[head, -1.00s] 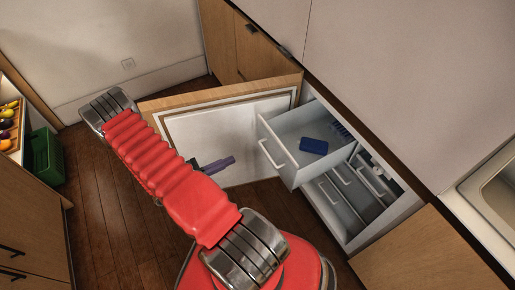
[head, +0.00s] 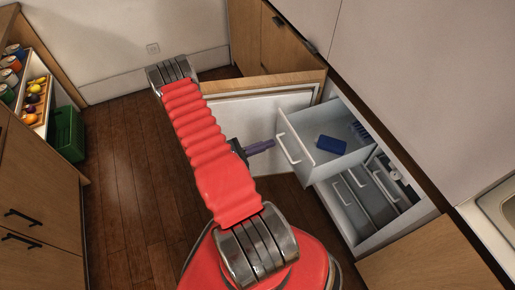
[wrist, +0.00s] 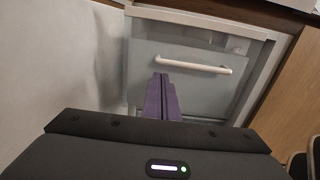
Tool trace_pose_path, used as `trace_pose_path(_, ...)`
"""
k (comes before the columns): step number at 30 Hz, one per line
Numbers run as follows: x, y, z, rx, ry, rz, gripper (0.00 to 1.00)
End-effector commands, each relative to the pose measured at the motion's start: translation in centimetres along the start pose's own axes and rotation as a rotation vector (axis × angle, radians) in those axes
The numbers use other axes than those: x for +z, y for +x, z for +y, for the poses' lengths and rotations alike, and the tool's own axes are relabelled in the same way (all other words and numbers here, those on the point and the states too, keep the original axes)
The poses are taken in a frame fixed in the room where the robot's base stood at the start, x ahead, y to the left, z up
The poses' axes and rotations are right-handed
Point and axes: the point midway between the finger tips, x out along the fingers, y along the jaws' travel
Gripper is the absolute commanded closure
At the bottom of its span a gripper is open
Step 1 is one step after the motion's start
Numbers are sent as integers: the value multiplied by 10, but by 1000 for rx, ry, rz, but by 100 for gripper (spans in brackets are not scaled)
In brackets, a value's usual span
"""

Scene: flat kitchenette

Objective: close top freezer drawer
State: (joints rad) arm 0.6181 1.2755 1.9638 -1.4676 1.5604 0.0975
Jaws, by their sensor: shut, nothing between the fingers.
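The top freezer drawer (head: 297,158) is pulled out of the freezer and holds a blue box (head: 330,144). Its front with a white handle faces left in the head view. In the wrist view a pale drawer front (wrist: 200,92) with a white bar handle (wrist: 193,66) lies ahead. My gripper (head: 272,144) is shut and empty, its purple fingers pointing toward the drawer front. In the wrist view the fingertips (wrist: 162,76) show just below and left of the handle. Whether they touch the front cannot be told.
The open freezer door (head: 240,120) stands left of and behind the drawer. Lower drawers (head: 352,212) sit inside the freezer. A green crate (head: 66,134) and a shelf of food stand at the left. Wooden floor between is clear.

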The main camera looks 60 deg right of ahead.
Motion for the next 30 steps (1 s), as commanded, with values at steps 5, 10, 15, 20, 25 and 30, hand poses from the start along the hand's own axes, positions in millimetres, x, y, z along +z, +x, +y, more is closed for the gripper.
trace_pose_path(5,0,22,-1,-3,0,0,100)
trace_pose_path(10,0,36,0,-1,0,0,100)
trace_pose_path(15,0,42,0,1,0,0,100)
trace_pose_path(20,0,42,0,1,0,0,100)
trace_pose_path(25,0,41,-1,1,0,0,100)
trace_pose_path(30,0,46,2,-1,1,0,100)
